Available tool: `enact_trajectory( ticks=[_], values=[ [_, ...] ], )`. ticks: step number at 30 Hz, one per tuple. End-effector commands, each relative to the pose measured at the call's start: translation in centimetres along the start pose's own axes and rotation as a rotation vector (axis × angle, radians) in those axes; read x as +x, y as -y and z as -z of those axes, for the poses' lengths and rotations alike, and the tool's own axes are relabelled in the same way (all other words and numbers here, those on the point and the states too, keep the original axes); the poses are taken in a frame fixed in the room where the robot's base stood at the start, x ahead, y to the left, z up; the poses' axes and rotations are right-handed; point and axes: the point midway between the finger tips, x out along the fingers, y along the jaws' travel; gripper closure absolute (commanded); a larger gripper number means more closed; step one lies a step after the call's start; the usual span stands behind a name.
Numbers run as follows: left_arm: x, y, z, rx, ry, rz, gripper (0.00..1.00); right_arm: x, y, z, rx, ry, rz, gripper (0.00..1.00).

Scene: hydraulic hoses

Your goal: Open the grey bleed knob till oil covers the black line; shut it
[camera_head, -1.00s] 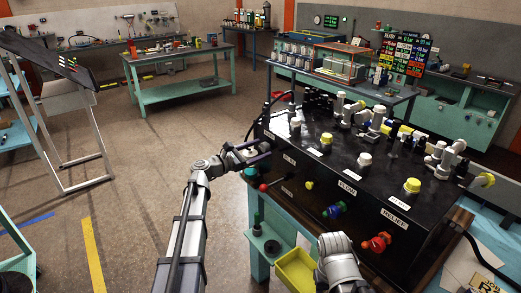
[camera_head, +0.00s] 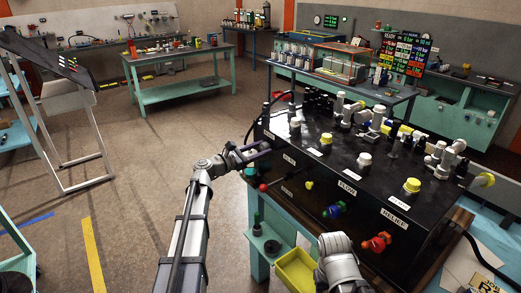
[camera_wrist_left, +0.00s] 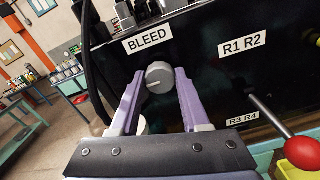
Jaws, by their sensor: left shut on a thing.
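The grey bleed knob (camera_wrist_left: 159,75) is on the black panel under the BLEED label (camera_wrist_left: 147,40), with a light mark on its face. My left gripper (camera_wrist_left: 158,88) has one purple finger on each side of the knob and is shut on it. In the head view my left gripper (camera_head: 260,152) is at the left face of the black bench unit (camera_head: 330,185). The knob is hidden there. A white rounded thing (camera_wrist_left: 142,125) shows partly behind the left finger. I cannot make out oil or a black line. My right gripper is not in view; only its arm shows at the bottom.
A red ball-ended lever (camera_wrist_left: 301,151) sticks out right of the gripper. A black hose (camera_wrist_left: 92,60) hangs at the left. A yellow tray (camera_head: 296,270) is below the panel. The floor to the left is open.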

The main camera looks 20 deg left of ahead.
Motion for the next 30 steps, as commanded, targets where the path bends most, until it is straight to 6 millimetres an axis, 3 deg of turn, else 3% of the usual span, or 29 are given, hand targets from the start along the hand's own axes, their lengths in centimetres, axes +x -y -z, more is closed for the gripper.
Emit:
enact_trajectory(
  ticks=[3,14,30],
  values=[
    [-0.01,0.02,0.01,0.0,0.0,0.001,1.0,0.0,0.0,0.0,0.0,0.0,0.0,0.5],
    [-0.02,0.04,0.02,0.045,-0.001,0.001,1.0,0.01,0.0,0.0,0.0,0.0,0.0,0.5],
    [-0.02,0.1,0.04,0.487,-0.001,0.001,1.0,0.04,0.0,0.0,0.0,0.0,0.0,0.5]
  ],
)
